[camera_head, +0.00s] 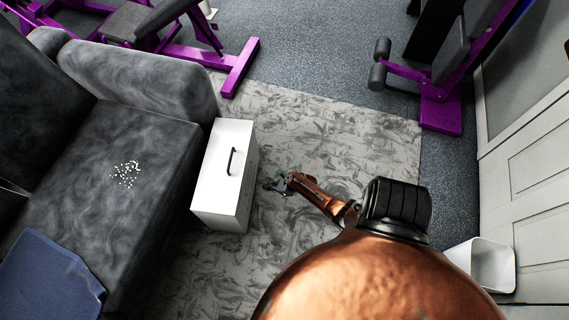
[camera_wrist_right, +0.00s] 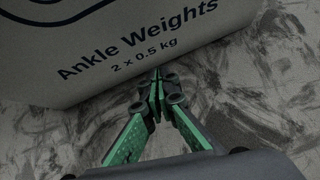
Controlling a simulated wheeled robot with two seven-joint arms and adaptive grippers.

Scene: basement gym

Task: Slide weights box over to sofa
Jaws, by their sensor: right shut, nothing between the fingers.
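The weights box is a white box (camera_head: 228,170) with a black handle on top. It stands on the patterned rug right beside the front of the dark grey sofa (camera_head: 128,160); I cannot tell whether the two touch. In the right wrist view the box side (camera_wrist_right: 130,50) reads "Ankle Weights 2 x 0.5 kg". My right gripper (camera_head: 272,185) is just right of the box, low near the rug, shut and empty. Its green fingers (camera_wrist_right: 157,80) point at the box's lower edge, touching it or very close. My left gripper is not in view.
Small white bits (camera_head: 126,174) and a blue cushion (camera_head: 48,282) lie on the sofa. A white bin (camera_head: 484,265) stands by the doors at right. Purple gym machines (camera_head: 440,112) stand at the back.

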